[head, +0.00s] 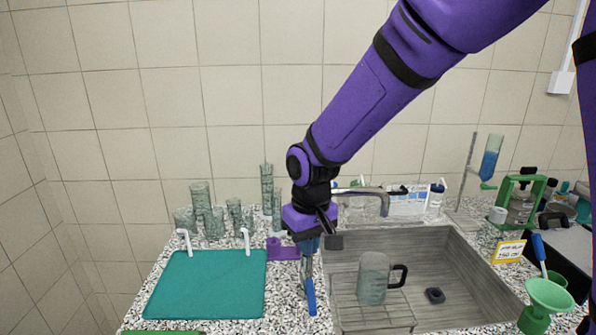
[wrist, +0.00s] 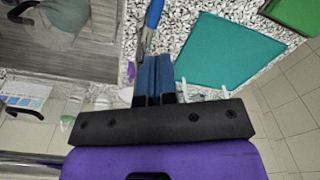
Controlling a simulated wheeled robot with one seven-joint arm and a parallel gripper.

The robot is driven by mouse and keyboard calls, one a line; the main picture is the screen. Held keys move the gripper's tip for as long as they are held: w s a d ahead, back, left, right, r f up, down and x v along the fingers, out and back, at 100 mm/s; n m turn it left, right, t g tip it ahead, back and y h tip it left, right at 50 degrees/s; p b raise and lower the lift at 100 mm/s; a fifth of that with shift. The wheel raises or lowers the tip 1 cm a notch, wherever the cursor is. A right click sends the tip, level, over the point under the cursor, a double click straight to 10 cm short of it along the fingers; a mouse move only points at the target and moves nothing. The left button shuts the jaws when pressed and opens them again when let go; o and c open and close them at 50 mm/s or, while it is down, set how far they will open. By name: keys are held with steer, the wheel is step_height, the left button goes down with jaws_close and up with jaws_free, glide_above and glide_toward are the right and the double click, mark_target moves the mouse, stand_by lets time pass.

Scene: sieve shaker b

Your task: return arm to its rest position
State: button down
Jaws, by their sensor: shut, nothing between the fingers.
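My purple arm reaches down from the upper right in the head view. My gripper (head: 309,245) points down above the speckled counter, between the teal mat and the sink. In the wrist view its blue fingers (wrist: 153,72) are together with nothing between them. A blue-handled tool (head: 311,297) shows just below the fingertips in the head view; its blue handle (wrist: 154,14) lies beyond them in the wrist view. I cannot tell whether the fingertips touch it.
The teal mat (head: 205,285) lies left, with glassware (head: 201,196) behind it. The sink (head: 450,260) at right holds a rack and a black-handled jug (head: 373,278). A faucet (head: 384,205) stands close right of my gripper. A green funnel (head: 549,295) is far right. Tiled wall is behind.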

steer(key=s+d+r+m+t, duration=0.1)
steer(key=s+d+r, duration=0.2)
steer(key=d+r, duration=0.45)
steer(key=s+d+r+m+t, duration=0.15)
steer(key=s+d+r, duration=0.25)
steer(key=d+r, duration=0.4)
steer(key=s+d+r+m+t, duration=0.2)
steer(key=s+d+m, duration=0.1)
steer(key=s+d, duration=0.7)
steer(key=s, duration=0.3)
steer(key=shift+r, duration=0.3)
